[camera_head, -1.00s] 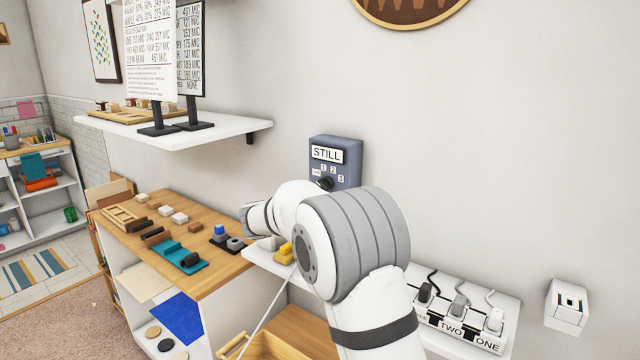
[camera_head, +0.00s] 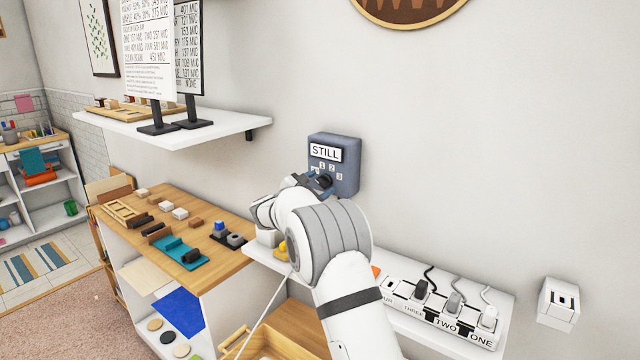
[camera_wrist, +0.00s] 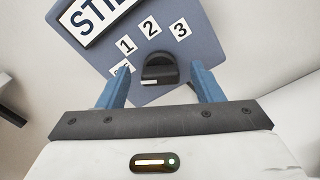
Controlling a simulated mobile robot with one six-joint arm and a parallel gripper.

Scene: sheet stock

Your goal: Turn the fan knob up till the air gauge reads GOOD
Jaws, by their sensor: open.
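The blue-grey wall box (camera_head: 347,178) carries a white gauge window (camera_head: 325,152) that reads STILL. Below it are labels 1, 2 and 3 and the black fan knob (camera_wrist: 160,72). In the wrist view the labels 1, 2 and 3 lie above the knob, and another label is partly covered by the left finger. A small white mark shows on the knob's lower left edge. My gripper (camera_wrist: 160,68) is open, its blue fingers on either side of the knob with gaps showing. In the head view my gripper (camera_head: 312,182) is at the box's lower front.
A narrow white shelf (camera_head: 405,322) below the box holds a power strip (camera_head: 440,308) with several plugs. A wooden-topped bench (camera_head: 180,240) with blocks stands to the left. A wall shelf (camera_head: 215,130) with sign stands is up left. A wall socket (camera_head: 558,303) is at right.

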